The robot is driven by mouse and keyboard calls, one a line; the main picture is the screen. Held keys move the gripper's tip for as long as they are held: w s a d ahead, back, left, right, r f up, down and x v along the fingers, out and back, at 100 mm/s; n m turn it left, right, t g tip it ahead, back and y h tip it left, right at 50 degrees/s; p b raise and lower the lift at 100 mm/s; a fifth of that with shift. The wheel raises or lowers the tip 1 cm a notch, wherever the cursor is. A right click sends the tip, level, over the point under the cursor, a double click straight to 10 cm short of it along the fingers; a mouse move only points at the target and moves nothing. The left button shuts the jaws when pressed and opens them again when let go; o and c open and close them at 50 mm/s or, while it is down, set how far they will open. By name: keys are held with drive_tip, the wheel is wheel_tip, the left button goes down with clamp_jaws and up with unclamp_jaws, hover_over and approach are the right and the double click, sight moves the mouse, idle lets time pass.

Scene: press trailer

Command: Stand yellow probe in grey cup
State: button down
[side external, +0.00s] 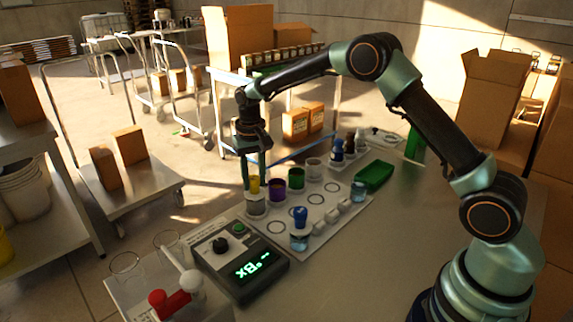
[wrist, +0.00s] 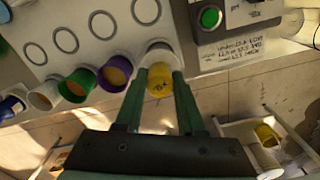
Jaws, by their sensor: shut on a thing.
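My gripper (side external: 254,184) points down at the near-left end of the row of cups, its green fingers closed on the yellow probe (side external: 255,186). The grey cup (side external: 256,208) is directly below the fingertips. In the wrist view, the probe's round yellow top (wrist: 160,82) shows between the fingers (wrist: 158,85), with the grey cup's pale rim (wrist: 158,46) just beyond it. The probe's lower part is hidden, so I cannot tell how deep it reaches into the cup.
A purple cup (side external: 277,191) and a green cup (side external: 296,180) stand close beside the grey one. A blue-capped bottle (side external: 299,238) and a meter box (side external: 240,262) are nearer the camera. Several printed rings on the board (side external: 325,222) are empty. A green tray (side external: 374,175) lies farther right.

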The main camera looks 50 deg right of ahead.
drive_tip(key=shift+f, duration=0.3)
drive_tip(key=c, duration=0.8)
unclamp_jaws()
drive_tip(key=shift+r, duration=0.1)
drive_tip(key=shift+r, duration=5.4)
drive_tip(key=shift+r, duration=4.5)
